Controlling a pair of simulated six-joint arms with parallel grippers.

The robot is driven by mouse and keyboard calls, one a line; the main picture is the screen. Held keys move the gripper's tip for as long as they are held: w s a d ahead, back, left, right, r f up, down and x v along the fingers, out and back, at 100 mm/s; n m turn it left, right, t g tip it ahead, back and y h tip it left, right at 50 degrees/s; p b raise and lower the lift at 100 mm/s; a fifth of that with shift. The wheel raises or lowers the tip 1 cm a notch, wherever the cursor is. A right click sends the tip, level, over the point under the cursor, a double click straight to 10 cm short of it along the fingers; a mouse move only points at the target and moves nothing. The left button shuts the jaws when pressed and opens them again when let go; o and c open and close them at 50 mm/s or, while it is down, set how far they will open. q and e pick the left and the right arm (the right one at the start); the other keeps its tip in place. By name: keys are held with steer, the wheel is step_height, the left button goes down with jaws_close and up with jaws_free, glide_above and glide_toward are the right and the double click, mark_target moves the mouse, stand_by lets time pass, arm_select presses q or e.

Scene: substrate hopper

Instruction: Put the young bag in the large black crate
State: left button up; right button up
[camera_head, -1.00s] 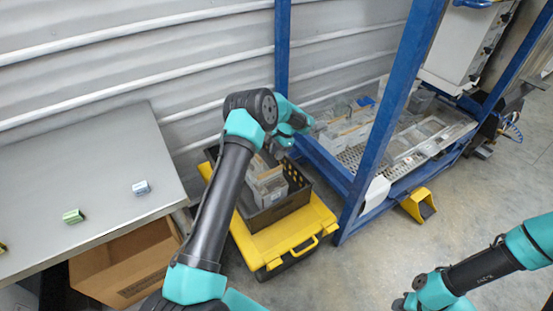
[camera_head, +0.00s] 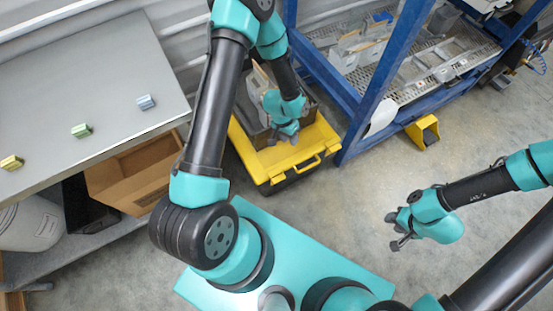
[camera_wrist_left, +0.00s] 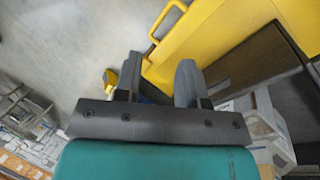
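A dark crate (camera_head: 308,92) with pale bags (camera_head: 256,84) in it stands on a yellow case; my left arm hides much of it. I cannot tell which bag is the young one. My left gripper (camera_head: 285,138) is over the front of the yellow case, beside the crate. In the left wrist view my left gripper (camera_wrist_left: 158,82) has its fingers apart, with nothing visible between them. The crate wall (camera_wrist_left: 258,62) and pale contents (camera_wrist_left: 268,118) show to its right. My right gripper (camera_head: 394,231) is open and empty over bare floor.
The yellow case (camera_head: 262,165) lies beside a blue-framed rack (camera_head: 372,90) with trays of bags. A grey table (camera_head: 75,90) holds several small coloured blocks. A cardboard box (camera_head: 135,180) and a black bin (camera_head: 88,208) are below it.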

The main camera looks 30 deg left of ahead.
arm_select(q)
steer(key=s+d+r+n+t, duration=0.1)
steer(key=s+r+n, duration=0.1)
steer(key=s, duration=1)
steer(key=shift+r+n+t, duration=0.3)
steer(key=shift+r+n, duration=0.1)
steer(key=shift+n, duration=0.2)
